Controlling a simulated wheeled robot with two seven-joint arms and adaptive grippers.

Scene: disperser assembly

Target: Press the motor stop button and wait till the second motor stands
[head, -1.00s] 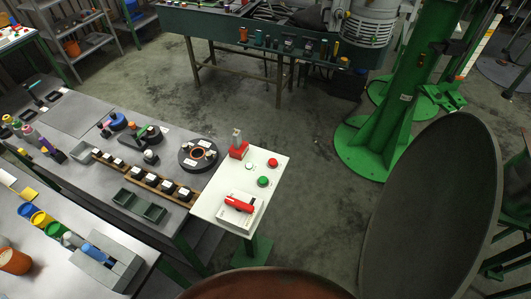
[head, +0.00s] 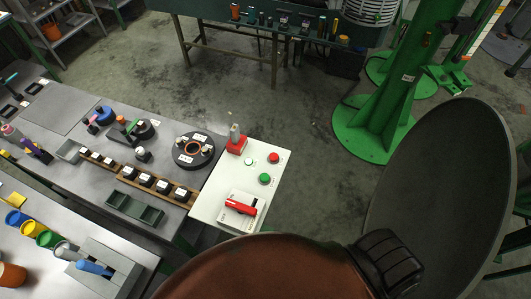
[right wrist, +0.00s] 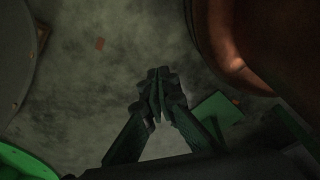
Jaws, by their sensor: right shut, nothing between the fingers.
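The white control panel (head: 225,190) stands at the end of the grey table in the head view. It carries a red button (head: 273,158), a green button (head: 264,178), a small pale button (head: 248,161) and a red lever switch (head: 241,207). Which one is the motor stop button cannot be read. A grey finned housing, possibly a motor (head: 372,10), is cut off at the top; whether anything turns cannot be told. My right gripper (right wrist: 157,82) is shut and empty over the floor in the right wrist view. My left gripper is out of view.
A large copper-coloured vessel (head: 270,268) fills the bottom of the head view, with a big grey dish (head: 440,190) at its right. A dark ribbed part (head: 388,265) sits at the vessel's edge. A green column (head: 385,115) stands behind. Floor between panel and column is clear.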

